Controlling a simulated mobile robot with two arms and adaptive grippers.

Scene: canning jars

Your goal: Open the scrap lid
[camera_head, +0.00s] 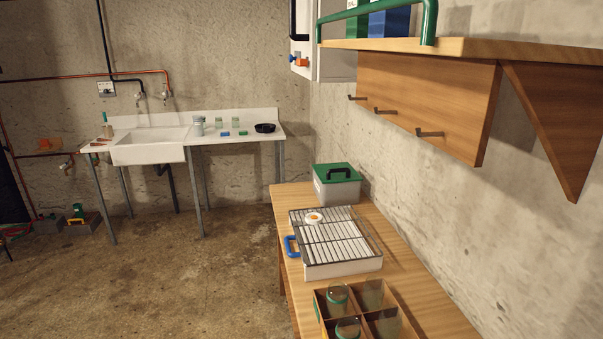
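A grey box with a green lid (335,171), which looks like the scrap bin, stands at the far end of the wooden table against the wall. The lid lies flat and shut on the grey body (338,193). Neither of my grippers shows in the head view.
A divided wooden crate (320,307) with jars is nearest. A wooden shelf (470,48) with hooks overhangs the right side. A sink (150,147) stands at the back left.

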